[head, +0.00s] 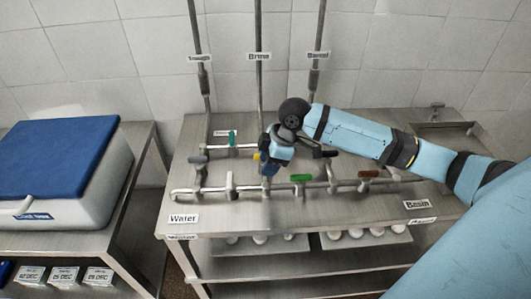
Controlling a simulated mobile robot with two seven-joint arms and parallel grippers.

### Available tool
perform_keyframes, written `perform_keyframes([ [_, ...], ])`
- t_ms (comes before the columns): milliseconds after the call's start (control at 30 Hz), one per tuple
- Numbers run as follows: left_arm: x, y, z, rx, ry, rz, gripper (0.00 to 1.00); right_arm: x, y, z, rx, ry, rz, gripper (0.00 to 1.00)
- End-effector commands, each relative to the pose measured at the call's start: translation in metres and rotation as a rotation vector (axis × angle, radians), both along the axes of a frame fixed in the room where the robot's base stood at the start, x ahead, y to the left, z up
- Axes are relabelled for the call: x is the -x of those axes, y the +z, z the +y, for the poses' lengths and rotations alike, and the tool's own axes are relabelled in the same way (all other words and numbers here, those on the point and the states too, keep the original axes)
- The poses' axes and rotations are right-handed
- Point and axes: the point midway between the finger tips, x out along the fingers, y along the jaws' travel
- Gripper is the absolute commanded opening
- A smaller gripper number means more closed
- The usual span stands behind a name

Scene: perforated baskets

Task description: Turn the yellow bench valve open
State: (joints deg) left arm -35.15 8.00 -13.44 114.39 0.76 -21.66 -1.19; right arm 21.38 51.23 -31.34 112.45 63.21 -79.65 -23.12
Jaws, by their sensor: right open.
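The yellow bench valve (256,156) shows only as a small yellow patch on the pipework of the steel bench (330,215). My right gripper covers most of it, so the angle of its handle cannot be told. My right arm reaches in from the right, and my right gripper (266,168) is at the valve, pointing down, open. Whether its fingers touch the handle or stand around it is hidden. My left gripper is not in view.
Close by on the pipes are a green handle (301,178), a brown handle (368,174), a teal handle (232,138) and a black handle (325,154). Vertical pipes rise behind. A blue-lidded cool box (60,155) stands at left. The bench's front strip is mostly clear.

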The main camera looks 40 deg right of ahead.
Motion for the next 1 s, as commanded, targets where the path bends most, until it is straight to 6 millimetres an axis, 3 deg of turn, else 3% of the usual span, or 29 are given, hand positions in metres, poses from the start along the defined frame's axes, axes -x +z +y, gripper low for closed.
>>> perform_keyframes([
  [33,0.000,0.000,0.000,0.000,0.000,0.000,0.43,-0.015,0.017,-0.023,0.011,-0.005,-0.005,0.44],
  [200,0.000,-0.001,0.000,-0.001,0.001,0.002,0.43,-0.041,0.059,-0.072,-0.005,-0.021,-0.006,0.44],
  [400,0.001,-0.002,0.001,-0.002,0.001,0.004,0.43,-0.049,0.074,-0.089,-0.021,-0.033,-0.008,0.44],
  [567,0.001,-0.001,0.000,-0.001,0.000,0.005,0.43,-0.052,0.057,-0.082,-0.023,-0.032,-0.005,0.44],
  [1000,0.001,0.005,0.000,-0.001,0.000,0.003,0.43,-0.070,-0.025,-0.053,-0.022,-0.032,-0.006,0.44],
])
